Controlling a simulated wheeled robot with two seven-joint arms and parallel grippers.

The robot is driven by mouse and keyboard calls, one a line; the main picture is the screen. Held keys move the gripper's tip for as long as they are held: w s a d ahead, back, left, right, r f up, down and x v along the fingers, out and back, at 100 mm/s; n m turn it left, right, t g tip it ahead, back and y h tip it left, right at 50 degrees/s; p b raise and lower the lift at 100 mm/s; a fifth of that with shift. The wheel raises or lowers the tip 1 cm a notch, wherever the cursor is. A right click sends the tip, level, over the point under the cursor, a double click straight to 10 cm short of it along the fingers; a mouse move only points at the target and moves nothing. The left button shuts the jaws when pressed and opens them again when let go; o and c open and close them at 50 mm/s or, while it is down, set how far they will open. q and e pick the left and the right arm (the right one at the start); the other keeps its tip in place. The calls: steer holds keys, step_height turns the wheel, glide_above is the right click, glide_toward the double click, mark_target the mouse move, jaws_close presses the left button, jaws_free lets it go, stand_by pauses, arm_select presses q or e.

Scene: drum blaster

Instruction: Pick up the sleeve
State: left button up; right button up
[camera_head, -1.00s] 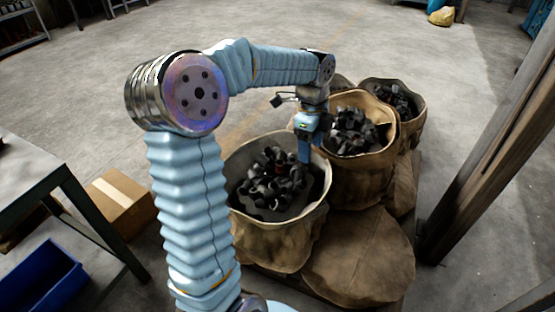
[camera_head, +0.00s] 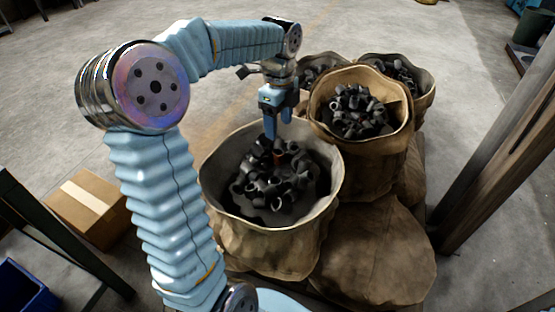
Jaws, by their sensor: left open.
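Dark, short tube-like sleeves (camera_head: 275,185) lie heaped inside the nearest open sack (camera_head: 270,243). One piece near the top of the heap shows a reddish patch; I cannot tell it apart clearly. My left gripper (camera_head: 271,132) points down over the far part of this sack's opening, just above the back of the heap. It is open, and I see nothing held between its fingers. The fingertips partly overlap the heap's back edge, so contact cannot be told. My right gripper is not in view.
More open sacks of dark parts stand behind and to the right, the closest one (camera_head: 325,100) near my gripper. A filled, closed sack (camera_head: 375,255) lies in front right. A wooden post (camera_head: 500,150) stands at right. A cardboard box (camera_head: 88,205) sits at left.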

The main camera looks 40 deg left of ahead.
arm_select(q)
glide_above(278, 152)
steer(key=f, duration=0.3)
steer(key=f+b, duration=0.1)
steer(key=f, duration=0.2)
steer(key=shift+s+d, duration=0.1)
steer(key=shift+d, duration=0.1)
steer(key=f, duration=0.2)
steer(key=f+b, duration=0.1)
steer(key=f, duration=0.2)
steer(key=shift+w+a+f, duration=0.15)
steer(key=shift+w+a, duration=0.05)
jaws_close()
